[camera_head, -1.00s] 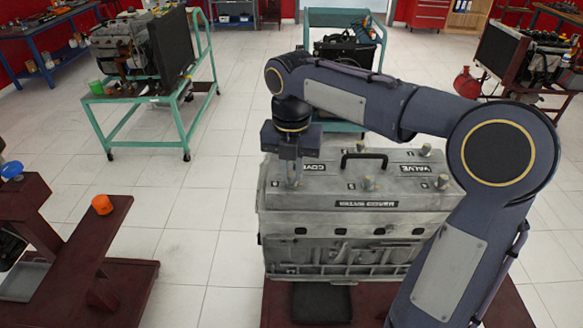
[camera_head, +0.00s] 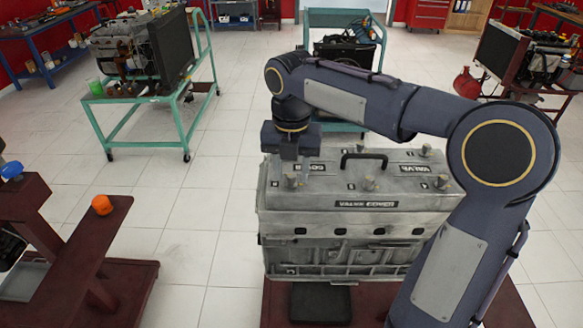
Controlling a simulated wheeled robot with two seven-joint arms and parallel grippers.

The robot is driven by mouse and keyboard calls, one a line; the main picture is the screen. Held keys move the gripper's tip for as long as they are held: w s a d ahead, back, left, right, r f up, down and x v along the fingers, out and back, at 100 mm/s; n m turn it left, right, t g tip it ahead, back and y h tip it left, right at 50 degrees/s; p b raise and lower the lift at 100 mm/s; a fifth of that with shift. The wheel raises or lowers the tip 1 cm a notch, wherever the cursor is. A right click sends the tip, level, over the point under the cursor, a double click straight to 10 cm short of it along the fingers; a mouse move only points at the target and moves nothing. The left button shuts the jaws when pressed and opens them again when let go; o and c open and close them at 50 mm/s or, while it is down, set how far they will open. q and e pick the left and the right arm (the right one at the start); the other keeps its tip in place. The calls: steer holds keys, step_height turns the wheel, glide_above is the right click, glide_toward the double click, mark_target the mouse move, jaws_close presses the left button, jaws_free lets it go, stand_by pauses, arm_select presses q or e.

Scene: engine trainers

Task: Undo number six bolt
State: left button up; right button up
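The engine's grey valve cover (camera_head: 335,203) has several upright bolts on top and a black handle (camera_head: 364,158). One bolt (camera_head: 292,181) is at its front left, one (camera_head: 369,183) at front middle, one (camera_head: 442,182) at front right and one (camera_head: 425,150) at back right. I cannot read any bolt number. My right gripper (camera_head: 291,168) points down just above the front left bolt. Its fingertips are small and dark, so I cannot tell whether they are apart. The cover's back left is hidden behind this gripper. My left gripper is not in view.
The engine block (camera_head: 340,260) sits on a dark red stand (camera_head: 275,305). A teal trolley (camera_head: 150,100) with another engine is behind. White floor is free between them.

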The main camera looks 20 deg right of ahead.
mark_target(294, 177)
step_height(294, 177, up, 8)
steer(key=shift+f, duration=0.1)
stand_by(0.4)
steer(key=shift+s, duration=0.1)
steer(key=shift+s+f+m+b, duration=0.2)
steer(key=shift+s+m+b, duration=0.1)
steer(key=shift+m+b, duration=0.1)
steer(key=s+f+m+t+y+b, duration=0.2)
steer(key=s+f+m, duration=0.7)
steer(key=m, duration=0.6)
steer(key=s+a+f+m+t+y+b, duration=0.1)
steer(key=s+f+m+t, duration=0.2)
steer(key=s+f+m, duration=0.6)
steer(key=s+m, duration=0.2)
steer(key=m, duration=0.4)
steer(key=shift+s+f+m+t+y+b, duration=0.2)
steer(key=shift+s+m+t+y+b, duration=0.1)
steer(key=shift+s+t+y+b, duration=0.1)
